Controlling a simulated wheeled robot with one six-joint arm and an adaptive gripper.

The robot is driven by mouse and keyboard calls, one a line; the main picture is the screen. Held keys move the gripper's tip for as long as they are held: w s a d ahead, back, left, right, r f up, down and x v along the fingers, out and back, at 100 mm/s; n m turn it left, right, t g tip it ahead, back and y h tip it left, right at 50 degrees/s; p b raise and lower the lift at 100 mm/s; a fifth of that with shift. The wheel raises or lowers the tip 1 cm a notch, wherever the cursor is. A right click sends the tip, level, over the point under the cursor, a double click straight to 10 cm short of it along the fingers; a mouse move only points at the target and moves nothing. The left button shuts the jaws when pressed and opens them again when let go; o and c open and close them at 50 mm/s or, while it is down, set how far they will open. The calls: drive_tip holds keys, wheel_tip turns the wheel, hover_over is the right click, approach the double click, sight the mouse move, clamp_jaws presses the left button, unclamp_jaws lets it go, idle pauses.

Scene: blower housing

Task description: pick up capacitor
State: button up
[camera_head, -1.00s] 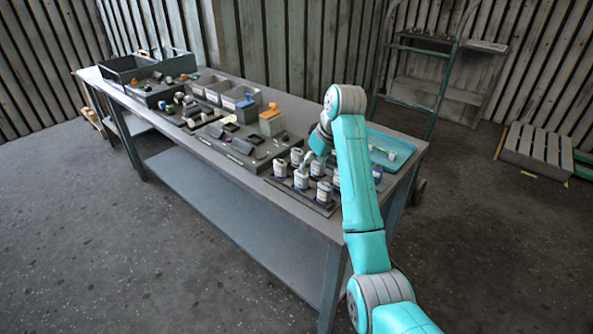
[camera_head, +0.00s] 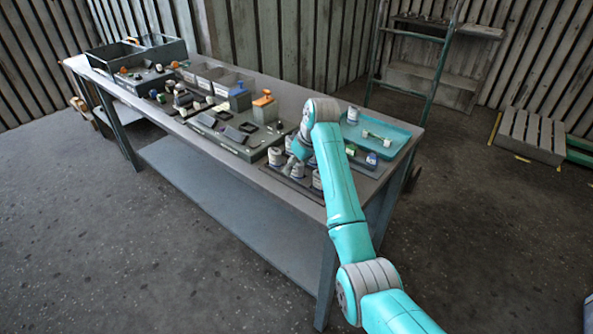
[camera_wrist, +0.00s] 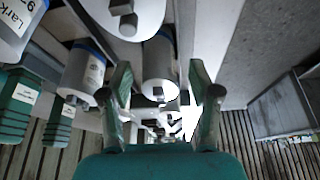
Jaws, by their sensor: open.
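The capacitors are pale cans with labels and blue bands. They stand on a dark rack at the near right end of the table; one stands at the left (camera_head: 276,156) and another in front (camera_head: 316,180). In the wrist view, one capacitor (camera_wrist: 160,58) shows between the fingers of my open gripper (camera_wrist: 160,80). I cannot tell whether either finger touches it. A second capacitor (camera_wrist: 84,72) is left of the fingers, and a third (camera_wrist: 125,14) is at the top edge. In the head view, my arm covers part of the rack and most of the gripper.
A turquoise tray (camera_head: 397,135) lies behind the rack, with a pale can (camera_head: 353,114) and a white-and-green part (camera_head: 378,136). Green- and blue-marked parts (camera_head: 371,159) stand by its near edge. A grey fixture board (camera_head: 252,150) and open bins (camera_head: 225,78) fill the table leftward.

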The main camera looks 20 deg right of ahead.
drive_tip(key=shift+w+f, duration=0.1)
drive_tip(key=shift+f, duration=0.25)
drive_tip(key=shift+c, duration=0.2)
drive_tip(key=c, duration=1)
wheel_tip(320, 180, up, 10)
drive_tip(key=shift+r, duration=0.1)
